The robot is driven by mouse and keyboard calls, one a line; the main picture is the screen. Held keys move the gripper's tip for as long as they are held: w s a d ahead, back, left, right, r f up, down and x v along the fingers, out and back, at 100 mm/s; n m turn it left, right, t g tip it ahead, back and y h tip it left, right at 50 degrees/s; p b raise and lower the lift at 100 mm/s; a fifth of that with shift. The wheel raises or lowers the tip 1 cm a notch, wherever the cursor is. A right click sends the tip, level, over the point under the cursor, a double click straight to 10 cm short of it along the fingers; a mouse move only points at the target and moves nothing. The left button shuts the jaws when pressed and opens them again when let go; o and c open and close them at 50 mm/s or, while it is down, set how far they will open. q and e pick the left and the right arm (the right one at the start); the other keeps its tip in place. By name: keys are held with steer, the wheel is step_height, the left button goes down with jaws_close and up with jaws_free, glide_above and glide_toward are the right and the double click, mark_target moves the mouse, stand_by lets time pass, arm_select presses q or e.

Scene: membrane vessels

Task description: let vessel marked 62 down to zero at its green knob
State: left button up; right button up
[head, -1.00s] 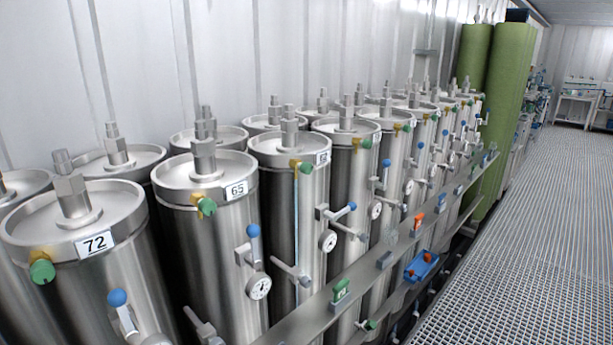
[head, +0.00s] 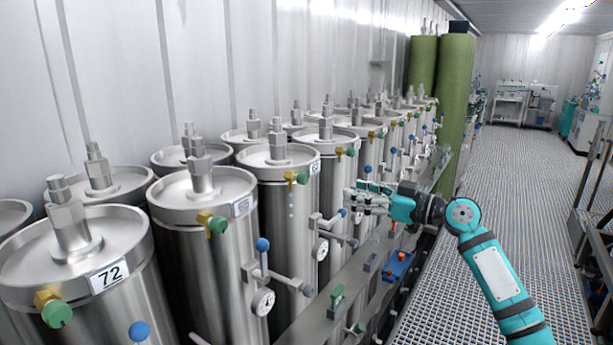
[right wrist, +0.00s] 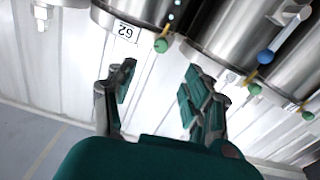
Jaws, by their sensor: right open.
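The vessel marked 62 (head: 300,235) is a steel cylinder, third from the left in the head view. Its label is too small to read there, but 62 reads upside down in the right wrist view (right wrist: 125,33). Its green knob (head: 303,178) sits on a brass fitting at the rim, and the knob also shows in the right wrist view (right wrist: 161,46). A few pale blue dots lie in a line below the fitting. My right gripper (head: 352,199) is open and empty, right of the knob and apart from it. My left gripper is out of view.
Vessel 72 (head: 75,265) and another vessel (head: 205,265) stand to the left; more recede to the right. A blue lever (head: 342,212) and gauge (head: 321,249) project near vessel 62. A rail (head: 340,280) with a blue tray (head: 398,267) runs in front. The grating floor (head: 535,200) is clear.

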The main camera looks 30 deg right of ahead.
mark_target(306, 179)
steer(key=p+x, duration=0.6)
steer(key=x, duration=0.7)
steer(key=shift+w+a+r, duration=0.1)
steer(key=shift+w+r, duration=0.05)
steer(key=shift+w, duration=0.1)
steer(key=shift+w+a, duration=0.25)
steer(key=shift+w, duration=0.2)
jaws_close()
